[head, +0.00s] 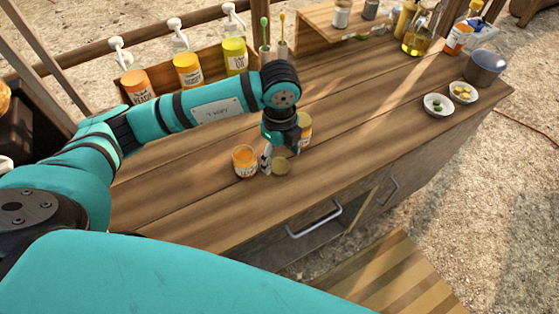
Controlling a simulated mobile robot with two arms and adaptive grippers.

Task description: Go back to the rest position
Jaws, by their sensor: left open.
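My left arm reaches in from the left over the wooden worktop (180,205). My left gripper (274,160) points down close above the worktop, with its fingers apart. An orange jar without a lid (245,163) stands upright just left of the fingers. A round, flat olive-gold lid (281,167) lies by the fingertips; I cannot tell whether they touch it. Another jar (306,128) stands behind the gripper and is partly hidden by it. My right gripper is not in view.
Pump bottles with orange, amber and yellow-green labels (187,70) stand in a rack at the back. An oil bottle (420,32), a grey pot (485,66) and two small bowls (438,104) are at the right. A drawer with a handle (315,220) is open below the front edge.

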